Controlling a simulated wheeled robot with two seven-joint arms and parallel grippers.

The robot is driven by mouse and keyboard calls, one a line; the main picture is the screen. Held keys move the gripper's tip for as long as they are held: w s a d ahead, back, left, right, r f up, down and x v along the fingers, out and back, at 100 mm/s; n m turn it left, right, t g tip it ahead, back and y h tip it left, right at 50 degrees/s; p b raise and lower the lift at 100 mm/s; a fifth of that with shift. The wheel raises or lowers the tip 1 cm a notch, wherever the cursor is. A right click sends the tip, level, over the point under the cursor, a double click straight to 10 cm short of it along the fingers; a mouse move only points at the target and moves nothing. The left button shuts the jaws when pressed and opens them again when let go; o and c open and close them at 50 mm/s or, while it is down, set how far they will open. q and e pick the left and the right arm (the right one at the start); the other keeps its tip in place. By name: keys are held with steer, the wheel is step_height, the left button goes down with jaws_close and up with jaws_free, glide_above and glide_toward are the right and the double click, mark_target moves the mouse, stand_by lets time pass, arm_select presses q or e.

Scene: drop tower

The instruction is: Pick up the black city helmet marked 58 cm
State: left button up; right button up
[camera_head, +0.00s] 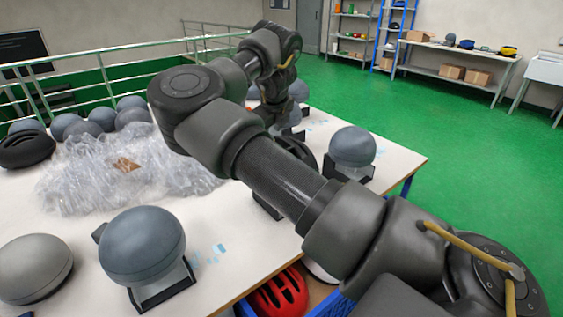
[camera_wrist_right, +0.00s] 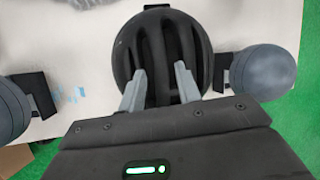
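A black vented helmet (camera_wrist_right: 150,45) sits on a stand on the white table, filling the middle of the right wrist view. No size mark is readable on it. In the head view, my right arm hides most of it; a dark curved part (camera_head: 309,153) shows behind the forearm. My right gripper (camera_wrist_right: 160,72) is open, its two grey fingers apart over the near part of the helmet. Nothing is gripped, and I cannot tell whether the fingers touch the shell. Another black helmet (camera_head: 25,149) lies at the table's far left. My left gripper is not in view.
Grey-blue helmets on stands flank the black one, right (camera_wrist_right: 263,72) and left (camera_wrist_right: 12,108). Another (camera_head: 142,245) stands near the front, beside a grey helmet (camera_head: 35,268). Clear plastic wrap (camera_head: 130,170) covers the table's middle left. A red helmet (camera_head: 279,296) sits below the table edge.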

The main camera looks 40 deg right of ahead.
steer(key=shift+f, duration=0.45)
steer(key=p+x, duration=0.1)
steer(key=x, duration=0.2)
steer(key=shift+d+f, duration=0.15)
steer(key=shift+f, duration=0.25)
steer(key=shift+w+d+f, duration=0.1)
steer(key=shift+w+f, duration=0.05)
steer(key=shift+f, duration=0.15)
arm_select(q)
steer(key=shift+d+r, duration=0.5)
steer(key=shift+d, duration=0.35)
arm_select(e)
steer(key=shift+r, duration=0.1)
jaws_close()
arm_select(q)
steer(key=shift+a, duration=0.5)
